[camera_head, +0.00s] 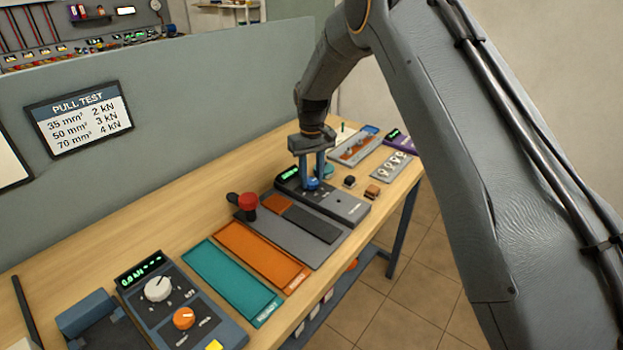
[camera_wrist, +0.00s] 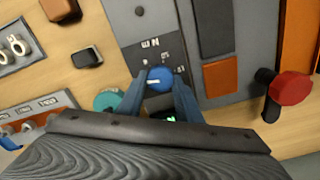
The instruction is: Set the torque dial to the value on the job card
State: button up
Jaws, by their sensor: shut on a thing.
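The blue dial (camera_head: 312,184) is a small round knob on a dark grey device (camera_head: 347,206) on the bench. My gripper (camera_head: 311,180) points down at it with its two blue fingers closed on the knob's sides. In the wrist view the dial (camera_wrist: 159,76) sits between the fingertips (camera_wrist: 159,84) and bears a short white pointer line; the scale marks around it are too small to read. The device's green display (camera_head: 289,174) is lit, but its digits are unreadable, and in the wrist view my fingers partly hide it. I cannot pick out a job card for certain.
A PULL TEST sign (camera_head: 79,117) hangs on the grey partition (camera_head: 190,105), listing 2, 3 and 4 kN. A red knob (camera_head: 248,201) on a lever stands left of my gripper. Orange (camera_head: 262,254) and teal (camera_head: 232,282) mats and a tester (camera_head: 180,310) lie nearer.

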aim_at(312, 181)
jog(key=m+b, duration=0.2)
jog(key=m, duration=0.3)
jog(key=shift+m+b, duration=0.55)
jog(key=shift+m, duration=1.85)
jog(key=o, duration=1)
jog(key=shift+o, duration=0.2)
jog(key=shift+r+b, duration=1.2)
jog(key=shift+r, duration=2.7)
